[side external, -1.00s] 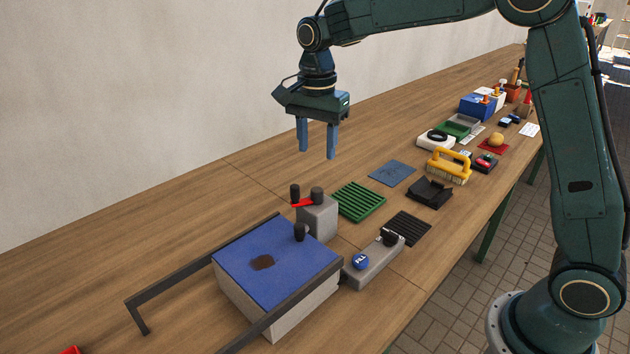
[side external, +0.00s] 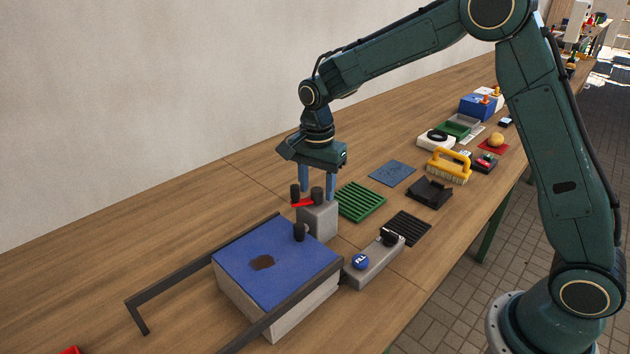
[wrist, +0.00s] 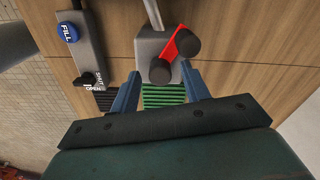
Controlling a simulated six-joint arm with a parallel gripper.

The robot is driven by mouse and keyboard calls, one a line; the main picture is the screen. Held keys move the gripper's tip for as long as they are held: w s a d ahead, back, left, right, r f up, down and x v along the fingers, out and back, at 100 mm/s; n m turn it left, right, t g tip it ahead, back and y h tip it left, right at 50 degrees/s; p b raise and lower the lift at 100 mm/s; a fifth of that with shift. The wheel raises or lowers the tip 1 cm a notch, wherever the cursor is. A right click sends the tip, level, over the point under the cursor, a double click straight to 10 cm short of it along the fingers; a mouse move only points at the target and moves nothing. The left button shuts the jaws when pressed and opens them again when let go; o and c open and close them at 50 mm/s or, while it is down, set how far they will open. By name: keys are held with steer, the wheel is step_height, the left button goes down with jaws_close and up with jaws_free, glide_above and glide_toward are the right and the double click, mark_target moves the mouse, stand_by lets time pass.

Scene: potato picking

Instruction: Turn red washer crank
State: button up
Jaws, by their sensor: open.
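The red washer crank (side external: 303,203) sits on a grey block beside the blue-lidded washer box. It is a red bar with a black knob at each end, and it also shows in the wrist view (wrist: 175,46). My gripper (side external: 318,196) points down, with its fingers just behind and above the crank in the side view. The grey block (wrist: 152,45) and crank lie just past the fingertips. The fingertips are partly hidden by the crank in the side view.
The washer box (side external: 275,250) has a dark bar frame around it. A grey panel (side external: 372,267) with a blue FILL button and a black OPEN/SHUT knob stands to the right. A green rack (side external: 360,202) lies behind the block. The table toward the wall is clear.

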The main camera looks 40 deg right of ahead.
steer(key=c, duration=1)
steer(key=shift+n, duration=0.4)
